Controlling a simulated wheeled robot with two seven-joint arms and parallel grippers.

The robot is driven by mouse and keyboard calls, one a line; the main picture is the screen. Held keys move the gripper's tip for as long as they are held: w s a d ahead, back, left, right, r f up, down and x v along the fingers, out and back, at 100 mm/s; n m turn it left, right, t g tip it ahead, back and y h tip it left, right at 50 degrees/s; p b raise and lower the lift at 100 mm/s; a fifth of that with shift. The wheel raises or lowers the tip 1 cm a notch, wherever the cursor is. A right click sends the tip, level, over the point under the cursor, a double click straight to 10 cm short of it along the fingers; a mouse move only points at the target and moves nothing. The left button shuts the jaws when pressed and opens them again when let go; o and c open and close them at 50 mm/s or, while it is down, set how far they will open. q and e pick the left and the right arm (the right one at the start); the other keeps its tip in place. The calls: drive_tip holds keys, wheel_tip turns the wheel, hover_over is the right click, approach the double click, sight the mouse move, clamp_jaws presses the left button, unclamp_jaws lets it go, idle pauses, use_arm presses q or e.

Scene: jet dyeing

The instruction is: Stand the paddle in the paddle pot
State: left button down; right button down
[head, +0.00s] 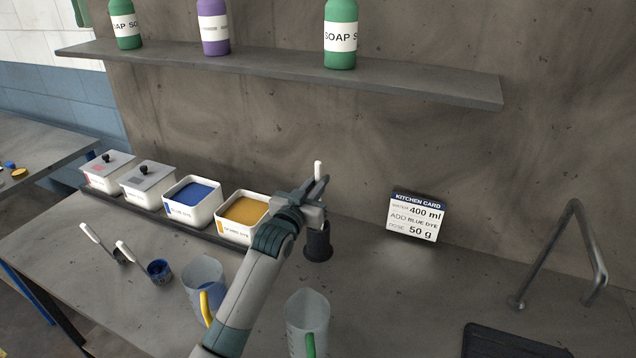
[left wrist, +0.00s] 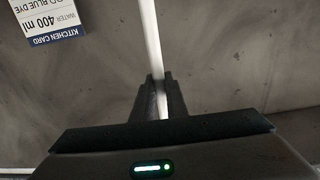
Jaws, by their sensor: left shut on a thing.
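The paddle (head: 318,168) is a thin white rod, and only its upper tip shows above my left gripper (head: 317,190) in the head view. In the left wrist view the white paddle (left wrist: 150,40) runs between the two dark fingers, which are shut on it. The paddle pot (head: 318,244) is a dark round pot on the counter, directly below my left gripper in the picture. The gripper hides part of the pot's top and the paddle's lower part, so I cannot tell whether the paddle's end is inside the pot. My right gripper is out of view.
Dye tubs, one blue (head: 192,202) and one yellow (head: 242,217), stand left of the gripper beside lidded tubs. Two clear jugs (head: 203,275) (head: 307,318) stand in front. A kitchen card (head: 417,216) and a metal tap (head: 574,240) are to the right.

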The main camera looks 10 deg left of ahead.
use_arm(q)
drive_tip(key=shift+f, duration=0.25)
idle(0.6)
drive_tip(key=shift+f+b, duration=0.55)
drive_tip(key=shift+f, duration=0.7)
drive_tip(key=c, duration=1.7)
unclamp_jaws()
